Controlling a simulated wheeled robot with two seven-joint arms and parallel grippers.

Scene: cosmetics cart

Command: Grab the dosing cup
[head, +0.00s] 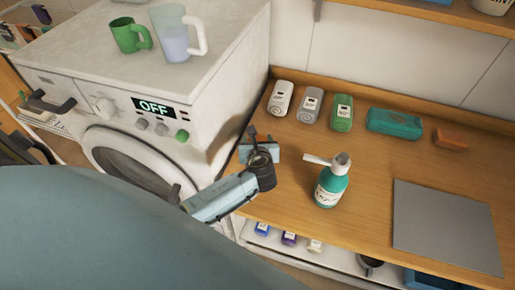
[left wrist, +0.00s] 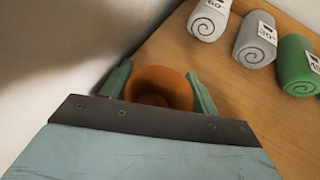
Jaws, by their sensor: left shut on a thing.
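An orange-brown round cup, which looks to be the dosing cup (left wrist: 160,88), sits between the two green fingers of my left gripper (head: 262,150) in the left wrist view. Its open mouth faces the camera. The fingers are shut on it, one on each side. In the head view the gripper is over the left end of the wooden counter, beside the washing machine, and mostly hides the cup. I cannot tell whether the cup touches the counter. My right gripper is not in view.
A teal pump bottle (head: 331,182) stands just right of the gripper. The white washing machine (head: 180,85) is close on its left, with a green mug (head: 127,37) and a clear jug (head: 174,42) on top. Several labelled rolls, a teal box (head: 394,123) and a grey mat (head: 445,225) lie on the counter.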

